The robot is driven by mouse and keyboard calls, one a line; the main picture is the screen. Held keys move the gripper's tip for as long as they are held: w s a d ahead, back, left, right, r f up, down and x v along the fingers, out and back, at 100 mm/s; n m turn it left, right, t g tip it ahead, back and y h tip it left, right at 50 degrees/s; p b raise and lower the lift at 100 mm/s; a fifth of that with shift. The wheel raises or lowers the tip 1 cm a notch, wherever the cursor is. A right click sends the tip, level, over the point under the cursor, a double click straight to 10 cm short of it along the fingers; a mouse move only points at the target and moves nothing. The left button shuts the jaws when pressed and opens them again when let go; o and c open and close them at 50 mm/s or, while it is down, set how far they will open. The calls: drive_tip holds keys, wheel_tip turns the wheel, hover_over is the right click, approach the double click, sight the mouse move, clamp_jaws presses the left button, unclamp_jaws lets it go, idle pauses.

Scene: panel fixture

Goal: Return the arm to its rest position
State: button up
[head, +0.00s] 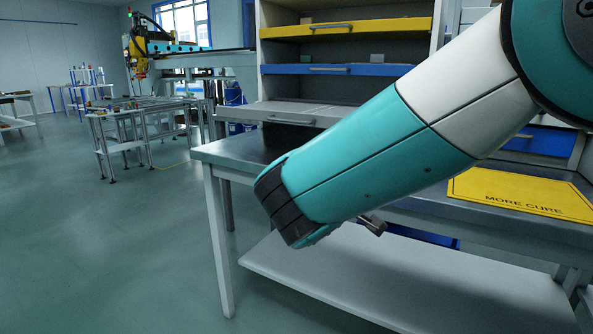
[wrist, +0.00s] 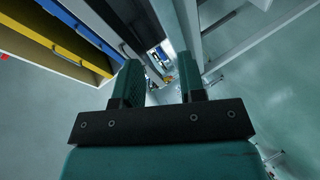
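My arm (head: 400,150), teal and white, reaches from the upper right down to the left across the front of the workbench. Its dark-banded lower end (head: 285,205) hangs before the bench's front left part. My gripper (wrist: 158,78) shows in the wrist view as two teal fingers on a black bar. The fingers stand apart with nothing between them, only background beyond. In the head view the gripper is mostly hidden behind the arm; a small grey piece (head: 372,225) shows below the arm, and I cannot tell whether it belongs to the gripper.
A grey workbench (head: 232,150) with a lower white shelf (head: 400,285) stands close behind my arm. A cabinet with a yellow drawer (head: 345,28) and a blue drawer (head: 330,69) rises behind. A yellow sign (head: 525,192) lies on the right. Open floor (head: 110,250) is at the left.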

drive_tip(key=s+d+f+m+g+y, duration=0.35)
drive_tip(key=s+d+g, duration=0.5)
drive_tip(key=s, duration=0.35)
drive_tip(key=s+d+r+m+g+y, duration=0.1)
drive_tip(key=s+m+g+y, duration=0.3)
drive_tip(key=s, duration=1.6)
wheel_tip(320, 180, up, 28)
drive_tip(key=n+g+p, duration=0.1)
drive_tip(key=n+p, duration=0.1)
drive_tip(key=p, duration=2.6)
drive_tip(key=shift+w+h+p, duration=0.35)
